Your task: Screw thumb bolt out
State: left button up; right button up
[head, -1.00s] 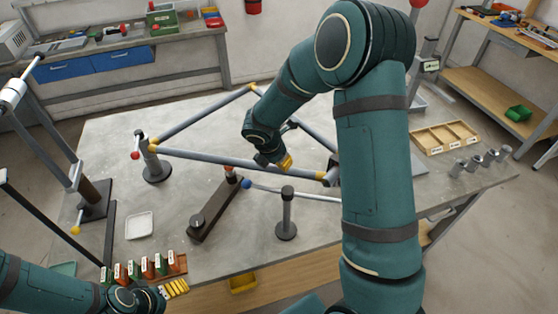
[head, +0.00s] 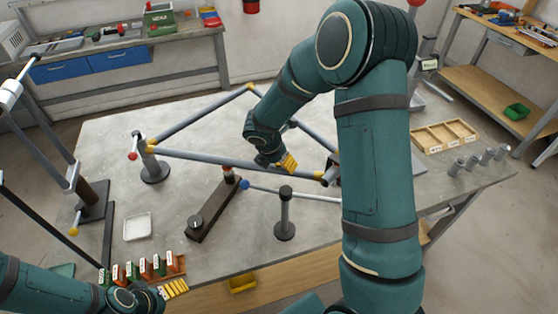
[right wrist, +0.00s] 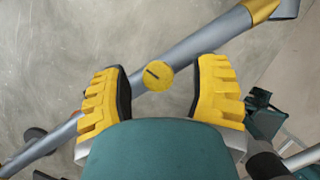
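The thumb bolt (right wrist: 158,76) shows in the right wrist view as a round yellow head with a dark line across it, beside a grey tube. My right gripper (right wrist: 161,92) is open, with one ribbed yellow finger on each side of the head and visible gaps to both. In the head view my right gripper (head: 288,163) is over the near rail of the grey tube frame (head: 220,160); the bolt cannot be made out there. My left gripper (head: 174,289) is low at the left, by the table's front edge; its opening is unclear.
Posts on round bases (head: 285,220) stand under and before the frame. A dark bar (head: 213,212), a white tray (head: 137,227) and a rack of labelled red and green pieces (head: 172,266) are at the left. A wooden divided tray (head: 443,137) lies at the right.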

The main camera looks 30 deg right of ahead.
pick_arm(q)
jog(key=shift+a, duration=0.1)
pick_arm(e)
jog(key=shift+a+r, duration=0.15)
jog(key=v, duration=1.1)
jog(key=shift+r, duration=0.35)
jog(key=shift+s+a, duration=0.1)
